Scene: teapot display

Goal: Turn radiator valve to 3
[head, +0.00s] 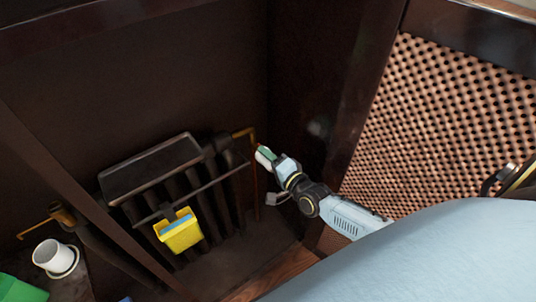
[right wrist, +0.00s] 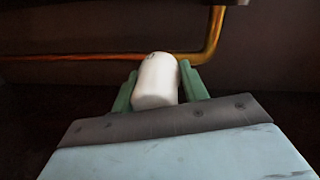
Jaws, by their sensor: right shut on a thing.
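The radiator valve (right wrist: 156,82) is a white rounded knob in the right wrist view, with a small dark mark near its top that is too small to read. My right gripper (right wrist: 157,92) has its green fingers on both sides of the knob and is shut on it. In the head view the right gripper (head: 267,156) reaches in from the right to the white valve (head: 262,156), beside the dark radiator (head: 160,172). The number the valve is set to cannot be read. My left gripper is not in view.
A copper pipe (right wrist: 214,40) runs behind the knob. A yellow box (head: 180,235) hangs on the radiator's front. A white cup (head: 52,255) stands at the lower left. A perforated panel (head: 440,130) stands at the right, close to my right arm.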

